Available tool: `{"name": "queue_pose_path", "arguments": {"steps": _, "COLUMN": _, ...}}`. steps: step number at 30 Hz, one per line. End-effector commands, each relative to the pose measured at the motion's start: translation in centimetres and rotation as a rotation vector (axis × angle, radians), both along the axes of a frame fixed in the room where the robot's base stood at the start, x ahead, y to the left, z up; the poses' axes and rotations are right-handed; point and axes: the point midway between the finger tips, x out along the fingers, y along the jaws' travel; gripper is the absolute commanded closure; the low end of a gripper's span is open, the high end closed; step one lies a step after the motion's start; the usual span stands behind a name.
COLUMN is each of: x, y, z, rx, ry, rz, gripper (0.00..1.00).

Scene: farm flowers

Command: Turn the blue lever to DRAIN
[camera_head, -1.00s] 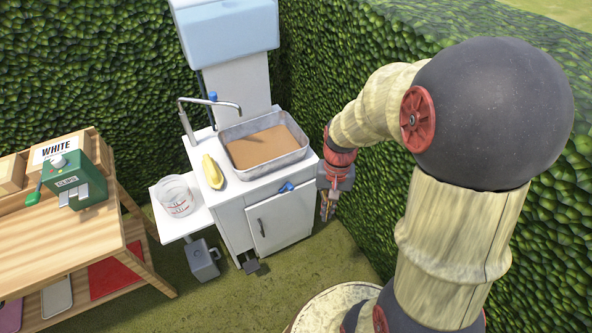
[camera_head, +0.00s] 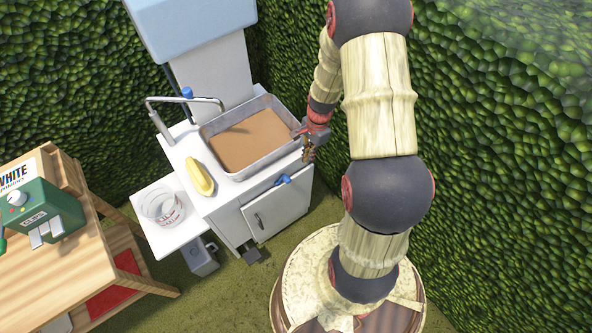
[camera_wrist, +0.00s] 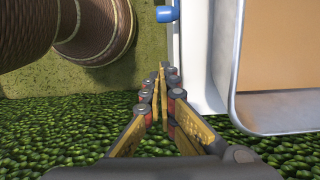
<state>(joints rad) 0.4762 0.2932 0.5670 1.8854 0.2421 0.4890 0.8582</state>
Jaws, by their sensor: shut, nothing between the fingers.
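The blue lever (camera_head: 283,180) sits on the front face of the white sink cabinet (camera_head: 262,212), near its top right. In the wrist view a blue part (camera_wrist: 167,14) shows at the top, ahead of the fingers, on the cabinet's front. My gripper (camera_head: 308,152) is beside the cabinet's right front corner, to the right of the lever and apart from it. In the wrist view my gripper (camera_wrist: 160,72) has its fingertips together with nothing between them. No DRAIN marking is readable.
A metal basin of brown liquid (camera_head: 285,163) is set in the cabinet top, close to my gripper. A yellow object (camera_head: 200,177), a tap (camera_head: 183,100) and a clear measuring jug (camera_head: 161,207) stand to the left. Hedge walls (camera_head: 500,130) close off the right and back.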

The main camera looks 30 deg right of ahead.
Motion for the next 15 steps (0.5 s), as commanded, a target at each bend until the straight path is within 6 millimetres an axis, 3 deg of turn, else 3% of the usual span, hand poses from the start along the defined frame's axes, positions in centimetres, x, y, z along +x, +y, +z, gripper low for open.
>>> {"name": "queue_pose_path", "arguments": {"steps": 15, "x": 0.0, "y": 0.06, "z": -0.41, "rx": -0.001, "ry": 0.003, "rz": -0.024, "gripper": 1.0}}
